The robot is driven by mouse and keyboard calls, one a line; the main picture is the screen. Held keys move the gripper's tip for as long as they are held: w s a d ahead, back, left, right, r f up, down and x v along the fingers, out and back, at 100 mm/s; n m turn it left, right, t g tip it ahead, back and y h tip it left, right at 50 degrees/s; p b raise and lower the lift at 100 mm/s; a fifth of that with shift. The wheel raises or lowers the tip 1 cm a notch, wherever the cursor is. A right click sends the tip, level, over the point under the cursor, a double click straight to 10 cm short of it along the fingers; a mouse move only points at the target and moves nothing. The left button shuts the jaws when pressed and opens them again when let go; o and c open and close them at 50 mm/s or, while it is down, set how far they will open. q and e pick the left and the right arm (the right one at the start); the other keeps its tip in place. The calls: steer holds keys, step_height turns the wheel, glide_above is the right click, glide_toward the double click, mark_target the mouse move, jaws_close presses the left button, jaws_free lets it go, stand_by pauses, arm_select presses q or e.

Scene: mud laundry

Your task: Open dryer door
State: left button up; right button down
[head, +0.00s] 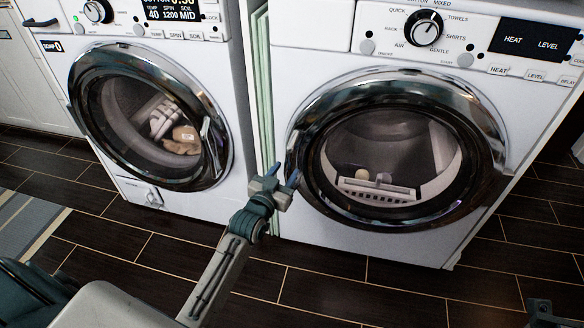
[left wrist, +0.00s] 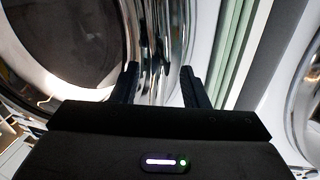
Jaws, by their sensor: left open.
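The dryer (head: 276,100) is the white machine on the right, with a dial and a heat level display. Its round door (head: 470,105), with a chrome rim and dark glass, looks shut. My left gripper (head: 285,177) is at the left edge of that rim, fingers pointing toward it. In the left wrist view, the open fingers of my left gripper (left wrist: 161,82) stand either side of a shiny chrome part of the door (left wrist: 156,40). I cannot tell whether they touch it. A dark part at the bottom right corner looks like my right gripper (head: 541,312); its fingers are unclear.
A washer (head: 240,90) with a shut round door and items inside stands left of the dryer. Pale green panels (head: 263,90) fill the narrow gap between the machines. The dark tiled floor (head: 330,290) in front is clear, with a striped rug (head: 25,225) at left.

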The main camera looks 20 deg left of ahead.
arm_select(q)
steer(key=shift+w+b, duration=0.3)
steer(key=shift+w, duration=1.65)
steer(key=shift+c, duration=0.4)
jaws_close()
